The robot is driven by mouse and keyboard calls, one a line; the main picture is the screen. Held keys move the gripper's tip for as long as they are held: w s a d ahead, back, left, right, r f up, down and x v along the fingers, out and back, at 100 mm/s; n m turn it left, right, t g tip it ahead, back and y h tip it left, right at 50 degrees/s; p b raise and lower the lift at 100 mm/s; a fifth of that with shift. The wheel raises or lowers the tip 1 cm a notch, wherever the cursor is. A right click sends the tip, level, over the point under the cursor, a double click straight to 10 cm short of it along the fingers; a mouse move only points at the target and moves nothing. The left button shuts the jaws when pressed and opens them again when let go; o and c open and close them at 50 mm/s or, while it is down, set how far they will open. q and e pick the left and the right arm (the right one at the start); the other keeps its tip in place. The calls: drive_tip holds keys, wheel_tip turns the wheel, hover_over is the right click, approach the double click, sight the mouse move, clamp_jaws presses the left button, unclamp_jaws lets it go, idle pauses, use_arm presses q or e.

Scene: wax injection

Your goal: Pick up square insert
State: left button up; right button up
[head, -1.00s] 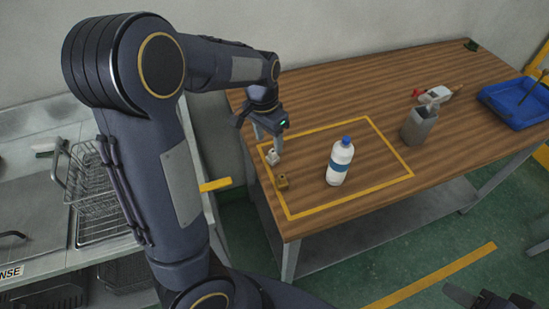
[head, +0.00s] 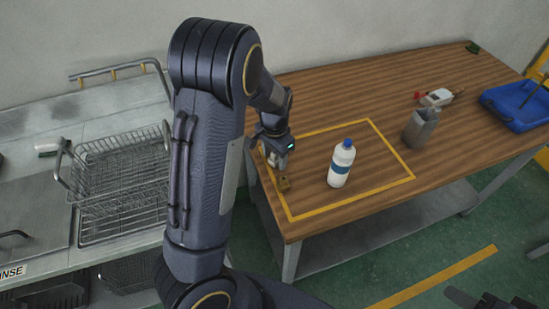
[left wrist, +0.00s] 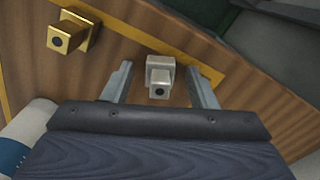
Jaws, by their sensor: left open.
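A silver square-shaped insert (left wrist: 159,76) lies on the wooden table, between the two fingers of my left gripper (left wrist: 162,80) in the left wrist view. The fingers are open, with a gap on each side of it. In the head view the left gripper (head: 277,158) is low over the table's left corner and largely hides the silver insert. A dark part, seemingly my right gripper (head: 490,301), shows at the bottom right edge.
A white bottle with a blue cap (head: 341,164) stands inside the yellow outline (head: 345,201). A grey metal container (head: 420,129), a white-and-red device (head: 436,97) and a blue tray (head: 510,112) are farther right. A sink counter with wire baskets (head: 120,185) is left.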

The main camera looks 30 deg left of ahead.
use_arm(q)
drive_tip(key=c, duration=1.1)
